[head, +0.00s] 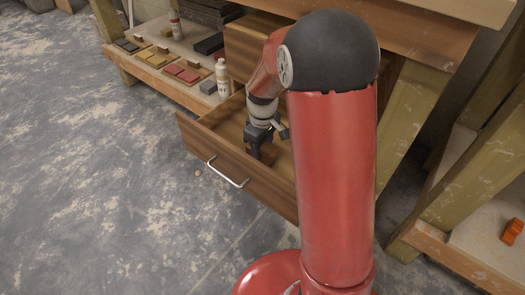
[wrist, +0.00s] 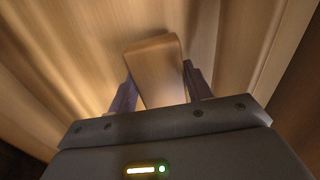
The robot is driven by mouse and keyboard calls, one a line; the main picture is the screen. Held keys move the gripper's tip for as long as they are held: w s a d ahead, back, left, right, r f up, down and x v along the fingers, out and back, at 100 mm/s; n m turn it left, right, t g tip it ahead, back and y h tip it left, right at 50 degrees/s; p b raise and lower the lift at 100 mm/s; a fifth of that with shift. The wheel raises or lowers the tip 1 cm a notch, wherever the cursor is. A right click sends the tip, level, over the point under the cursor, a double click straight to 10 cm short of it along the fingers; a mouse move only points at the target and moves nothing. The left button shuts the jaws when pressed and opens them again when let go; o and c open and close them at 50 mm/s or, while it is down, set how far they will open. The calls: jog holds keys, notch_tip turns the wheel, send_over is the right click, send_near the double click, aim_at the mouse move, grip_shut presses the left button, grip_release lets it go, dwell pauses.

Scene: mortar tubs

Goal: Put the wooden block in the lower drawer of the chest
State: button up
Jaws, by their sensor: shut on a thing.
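The chest's drawer (head: 230,172) stands pulled open beneath the bench, with a metal handle on its front. My gripper (head: 259,150) reaches down into the open drawer in the head view. In the wrist view, the fingers of my gripper (wrist: 158,88) are shut on the wooden block (wrist: 156,68), one on each side. The drawer's wooden interior (wrist: 80,60) surrounds the block there. I cannot tell whether the block touches the drawer floor. The chest body (head: 240,45) is partly hidden behind my arm.
A bench leg (head: 415,115) stands right of my arm. An orange object (head: 512,232) lies at far right. The concrete floor (head: 90,180) is clear at left.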

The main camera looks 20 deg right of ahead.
jog(key=shift+f, duration=0.65)
jog(key=shift+f, duration=0.15)
jog(key=o, duration=1)
